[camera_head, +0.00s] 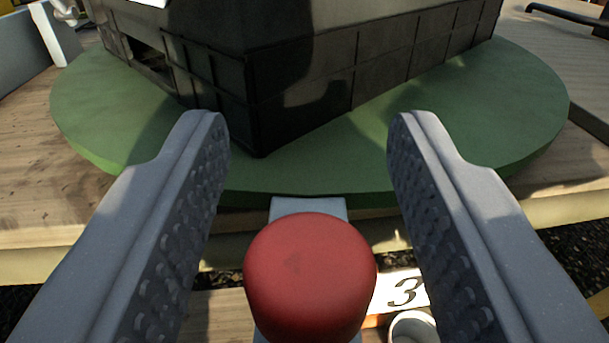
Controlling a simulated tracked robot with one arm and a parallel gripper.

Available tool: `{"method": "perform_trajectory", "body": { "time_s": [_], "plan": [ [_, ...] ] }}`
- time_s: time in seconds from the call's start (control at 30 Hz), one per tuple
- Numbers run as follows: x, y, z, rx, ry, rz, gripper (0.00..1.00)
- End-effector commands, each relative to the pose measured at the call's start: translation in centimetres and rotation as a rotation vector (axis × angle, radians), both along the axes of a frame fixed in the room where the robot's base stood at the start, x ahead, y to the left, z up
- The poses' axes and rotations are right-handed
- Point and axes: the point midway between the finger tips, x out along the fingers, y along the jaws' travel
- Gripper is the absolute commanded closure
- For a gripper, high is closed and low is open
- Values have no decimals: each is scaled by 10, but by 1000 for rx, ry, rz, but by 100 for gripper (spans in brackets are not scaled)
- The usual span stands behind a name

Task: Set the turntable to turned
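The turntable is a round green disc (530,95) on a wooden surface, across the upper part of the view. A large dark panelled box-shaped object (310,85) stands on it, one corner pointing toward me. A red rounded knob (311,275) sits at the near side of the disc, on a pale grey bar (308,207) that reaches to the disc's near edge. My gripper (308,125) is open, its two grey fingers on either side of the knob in the picture. Clear gaps show between the fingers and the knob; contact is not visible.
A white label with a "3" (405,291) lies right of the knob, beside a small pale round piece (413,328). Wooden boards (40,190) surround the disc, with a dark gravelly strip below. A dark rail-like bar (565,15) is at the upper right.

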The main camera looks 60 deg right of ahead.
Motion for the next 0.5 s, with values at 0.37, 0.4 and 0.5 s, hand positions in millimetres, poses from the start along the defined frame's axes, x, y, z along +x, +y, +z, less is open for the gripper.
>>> {"method": "perform_trajectory", "body": {
  "time_s": [0.37, 0.4, 0.5],
  "plan": [
    [-16, 23, -1, 1, 1, 0, 57],
    [-18, 28, 0, 2, -1, 0, 57],
    [-25, 38, -2, 0, 0, 1, 57]
  ]
}}
